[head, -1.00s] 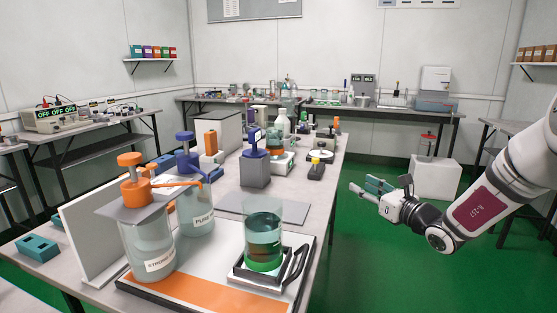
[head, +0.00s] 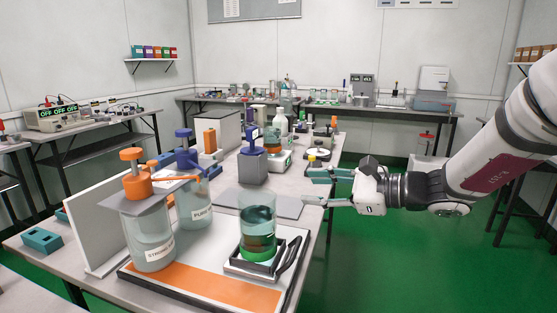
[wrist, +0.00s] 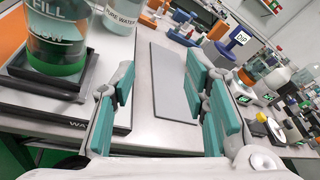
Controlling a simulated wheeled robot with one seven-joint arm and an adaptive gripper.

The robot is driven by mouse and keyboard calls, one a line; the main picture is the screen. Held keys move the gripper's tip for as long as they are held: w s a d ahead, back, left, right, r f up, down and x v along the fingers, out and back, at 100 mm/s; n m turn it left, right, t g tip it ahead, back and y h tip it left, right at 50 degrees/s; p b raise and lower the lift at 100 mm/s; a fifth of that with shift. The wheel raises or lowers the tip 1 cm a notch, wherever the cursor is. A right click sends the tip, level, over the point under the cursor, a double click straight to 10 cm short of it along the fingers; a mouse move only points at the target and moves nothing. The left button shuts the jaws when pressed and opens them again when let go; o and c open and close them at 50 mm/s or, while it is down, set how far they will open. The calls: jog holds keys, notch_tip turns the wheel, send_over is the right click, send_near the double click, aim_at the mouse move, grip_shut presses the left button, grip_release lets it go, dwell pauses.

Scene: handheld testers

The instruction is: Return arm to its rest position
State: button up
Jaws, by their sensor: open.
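My gripper (head: 318,188) is open and empty in the head view. It is at the right edge of the long bench, with its fingers pointing left toward the bench. In the wrist view my gripper (wrist: 160,100) shows two teal-padded fingers spread wide, with nothing between them but the bench top and a flat grey plate beyond. My arm (head: 480,165) reaches in from the right of the head view, over the green floor.
A glass beaker (head: 258,222) with liquid stands on a black-framed holder at the bench's front right. Bottles with orange (head: 147,235) and blue (head: 194,200) pump tops stand left of it. A grey plate (head: 285,206) lies flat behind the beaker. Floor right of the bench is clear.

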jog(key=s+a+n+g, duration=0.1)
jog(key=s, duration=0.2)
jog(key=s+a+n+g, duration=0.1)
jog(key=s+n, duration=0.1)
jog(key=s, duration=0.1)
jog(key=s+a+n+g+h, duration=0.1)
jog(key=s+a+n+g, duration=0.1)
jog(key=s, duration=0.2)
jog(key=shift+a+r, duration=0.1)
jog(key=shift+r, duration=0.3)
jog(key=s+f+n+g+h, duration=0.2)
jog(key=s+n+g+h, duration=0.3)
jog(key=s, duration=0.8)
jog(key=s+d+f+n+t+h, duration=0.1)
jog(key=s+d+f+n+h, duration=0.1)
jog(key=s+d+n+h, duration=0.4)
jog(key=s+d+f+n+h, duration=0.2)
jog(key=s+d, duration=0.7)
jog(key=s, duration=0.2)
notch_tip(320, 180, up, 31)
jog(key=t+p, duration=0.4)
jog(key=p, duration=2.5)
jog(key=shift+w, duration=0.15)
